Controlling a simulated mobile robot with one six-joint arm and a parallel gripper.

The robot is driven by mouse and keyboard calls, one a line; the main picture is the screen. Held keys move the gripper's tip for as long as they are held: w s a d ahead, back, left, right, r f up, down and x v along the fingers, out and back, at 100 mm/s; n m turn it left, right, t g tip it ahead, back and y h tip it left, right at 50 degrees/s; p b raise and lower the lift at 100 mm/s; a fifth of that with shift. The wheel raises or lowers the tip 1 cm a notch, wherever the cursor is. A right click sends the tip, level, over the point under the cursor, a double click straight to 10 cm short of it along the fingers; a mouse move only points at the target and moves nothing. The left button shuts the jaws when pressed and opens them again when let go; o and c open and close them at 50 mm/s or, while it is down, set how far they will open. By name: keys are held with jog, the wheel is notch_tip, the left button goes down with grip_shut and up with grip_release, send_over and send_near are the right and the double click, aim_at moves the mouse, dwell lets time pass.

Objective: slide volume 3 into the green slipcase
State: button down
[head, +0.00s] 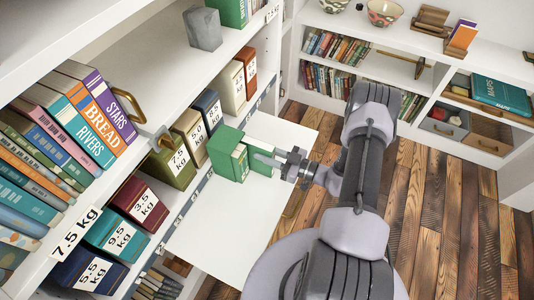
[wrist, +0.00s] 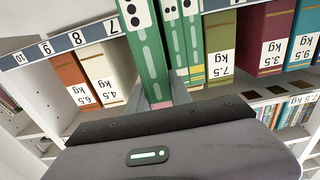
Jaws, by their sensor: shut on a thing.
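My gripper (head: 283,160) is shut on a tall green volume (head: 261,158), held upright. In the wrist view the volume (wrist: 147,55) shows its spine, with dark dots on a white patch; the frame edge cuts the patch, so I cannot read its number. The green slipcase (head: 222,148) stands on the white board, left of my gripper in the head view. Other green volumes (wrist: 192,45) stand beside the held one in the wrist view. The held volume sticks out toward me past them. I cannot tell whether its far edge is inside the slipcase.
Weight-labelled boxes stand along the shelf: an olive 7.5 kg box (head: 172,165) and a navy box (head: 207,112) near the slipcase, and a maroon 3.5 kg box (head: 143,202) nearer. The white board (head: 225,220) has free room in front.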

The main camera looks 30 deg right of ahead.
aim_at(274, 157)
jog(key=shift+x, duration=1.3)
jog(key=shift+s+d, duration=0.15)
jog(key=shift+s, duration=0.05)
jog(key=shift+v, duration=2.8)
jog(key=shift+x, duration=2.95)
jog(key=c, duration=1.1)
grip_release()
jog(key=shift+s, duration=0.1)
jog(key=shift+s, duration=0.1)
jog(key=p+v, duration=0.3)
jog(key=v, duration=1.4)
jog(key=shift+d, duration=0.25)
